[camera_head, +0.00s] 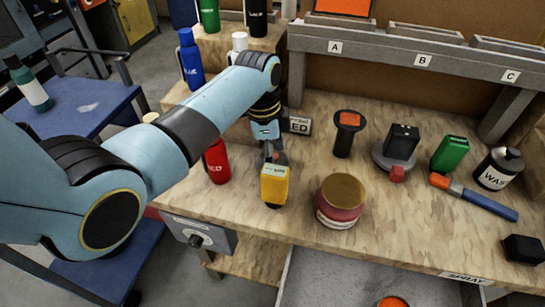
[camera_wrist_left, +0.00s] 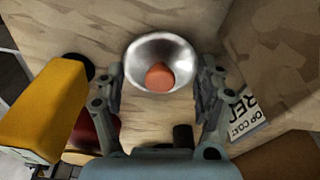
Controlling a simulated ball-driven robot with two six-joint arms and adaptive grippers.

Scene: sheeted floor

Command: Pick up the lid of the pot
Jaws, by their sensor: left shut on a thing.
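My left gripper (camera_head: 270,153) reaches down over the workbench from the left. In the head view only a small grey part of this piece (camera_head: 281,158) shows below the fingers. A dark red pot (camera_head: 338,214) with a flat gold-brown top stands to the right, apart from the gripper. I cannot tell whether the silver piece rests on the bench.
A yellow box (camera_head: 274,186) stands just in front of my left gripper, with a red bottle (camera_head: 216,162) beside it. A grey shelf (camera_head: 420,55) spans the back.

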